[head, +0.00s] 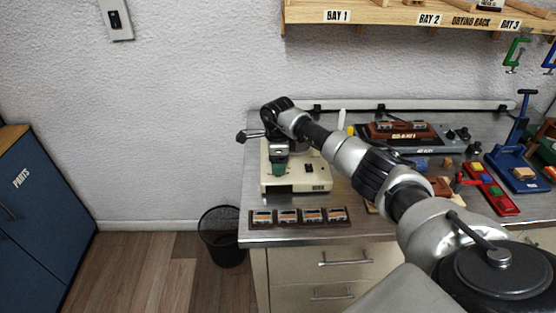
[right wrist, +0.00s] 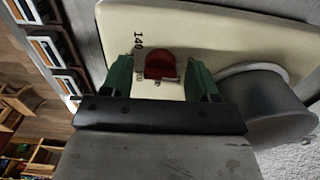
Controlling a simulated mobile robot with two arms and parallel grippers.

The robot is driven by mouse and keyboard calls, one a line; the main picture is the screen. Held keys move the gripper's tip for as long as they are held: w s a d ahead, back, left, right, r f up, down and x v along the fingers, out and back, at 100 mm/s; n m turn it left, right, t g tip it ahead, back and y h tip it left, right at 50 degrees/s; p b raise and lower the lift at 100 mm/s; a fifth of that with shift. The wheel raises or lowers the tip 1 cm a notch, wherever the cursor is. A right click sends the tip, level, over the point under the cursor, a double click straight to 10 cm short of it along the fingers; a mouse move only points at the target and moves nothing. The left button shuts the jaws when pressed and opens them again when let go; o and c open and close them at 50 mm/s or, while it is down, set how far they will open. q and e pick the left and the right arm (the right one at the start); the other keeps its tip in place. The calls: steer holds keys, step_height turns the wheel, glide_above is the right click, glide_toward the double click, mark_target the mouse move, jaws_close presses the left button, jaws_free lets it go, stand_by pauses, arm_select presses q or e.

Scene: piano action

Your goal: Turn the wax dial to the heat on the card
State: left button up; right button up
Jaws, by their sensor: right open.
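The wax machine, a cream box (head: 308,182), stands at the left end of the steel bench. In the right wrist view its cream top carries a dark red dial (right wrist: 160,64) with the printed mark 140 beside it. Another mark by the dial is partly hidden. My right gripper (head: 279,169) is over the box, pointing down. In the right wrist view its green fingers (right wrist: 160,82) are open, one on each side of the dial, with a gap on both sides. I cannot make out the heat card. My left gripper is not in view.
A grey metal pot (right wrist: 265,105) sits close beside the right gripper. A dark tray of small framed pieces (head: 298,225) lies along the bench's front edge. Red and blue fixtures (head: 488,190) crowd the right side. A wire bin (head: 222,240) stands on the floor.

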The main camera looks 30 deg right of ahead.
steer(key=c, duration=0.9)
